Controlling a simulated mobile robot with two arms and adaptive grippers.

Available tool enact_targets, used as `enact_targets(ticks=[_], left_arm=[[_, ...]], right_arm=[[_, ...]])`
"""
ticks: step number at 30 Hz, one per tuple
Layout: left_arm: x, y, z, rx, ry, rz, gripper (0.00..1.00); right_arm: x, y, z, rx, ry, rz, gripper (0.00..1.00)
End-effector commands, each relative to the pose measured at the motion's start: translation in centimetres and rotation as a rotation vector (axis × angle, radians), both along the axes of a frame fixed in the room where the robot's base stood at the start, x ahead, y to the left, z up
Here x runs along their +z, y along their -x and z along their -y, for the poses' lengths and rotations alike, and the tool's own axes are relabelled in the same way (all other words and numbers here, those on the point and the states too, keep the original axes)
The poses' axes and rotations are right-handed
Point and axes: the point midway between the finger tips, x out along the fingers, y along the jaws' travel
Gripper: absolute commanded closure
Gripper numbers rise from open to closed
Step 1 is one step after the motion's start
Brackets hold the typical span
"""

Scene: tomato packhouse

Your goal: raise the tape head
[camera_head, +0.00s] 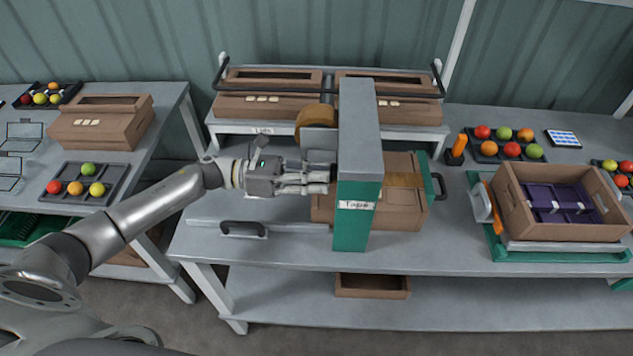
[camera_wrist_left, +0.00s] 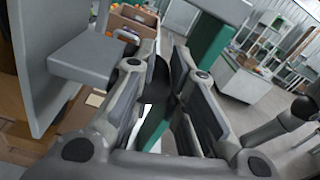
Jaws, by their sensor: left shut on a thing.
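The tape machine has a green post with a "Tape" label (camera_head: 356,205) and a long grey tape head (camera_head: 360,125) on top. A brown tape roll (camera_head: 315,121) sits at its left side. My left gripper (camera_head: 328,180) reaches in from the left at the post. In the left wrist view its fingers (camera_wrist_left: 160,85) are shut on a dark handle (camera_wrist_left: 156,78) of the tape head, partly hidden by the fingers. A closed brown carton (camera_head: 400,208) lies under the head, partly hidden by the post. My right gripper is not in view.
A black-handled bar (camera_head: 243,229) lies left of the post on the grey bench (camera_head: 290,253). Cartons (camera_head: 265,105) stand on a rack behind. An open carton with purple inserts (camera_head: 530,180) stands at right. Fruit trays (camera_head: 110,172) lie on both sides.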

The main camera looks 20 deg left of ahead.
Motion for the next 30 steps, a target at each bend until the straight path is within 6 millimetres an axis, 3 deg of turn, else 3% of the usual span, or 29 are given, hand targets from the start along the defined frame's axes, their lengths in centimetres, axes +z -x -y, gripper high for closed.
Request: enact_targets(ticks=[1,6,15,16,20,25,30], left_arm=[[1.4,-0.2,-0.1,0.002,0.003,0.01,1.0],[3.6,-0.2,-0.1,0.003,0.003,0.008,1.0],[4.1,-0.3,-0.1,0.004,0.008,0.01,1.0],[4.1,-0.3,-0.1,0.004,0.009,0.01,0.84],[4.3,-0.3,-0.1,0.005,0.009,0.012,0.68],[4.2,-0.2,-0.8,0.006,0.007,0.011,0.67],[3.8,0.7,-3.6,0.008,0.002,0.005,0.63]], right_arm=[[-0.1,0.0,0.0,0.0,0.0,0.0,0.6],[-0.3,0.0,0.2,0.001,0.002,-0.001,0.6],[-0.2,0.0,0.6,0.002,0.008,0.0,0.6],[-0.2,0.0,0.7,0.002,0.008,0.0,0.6],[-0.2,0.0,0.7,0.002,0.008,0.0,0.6],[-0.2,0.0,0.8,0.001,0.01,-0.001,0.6],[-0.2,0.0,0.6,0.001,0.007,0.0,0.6]])
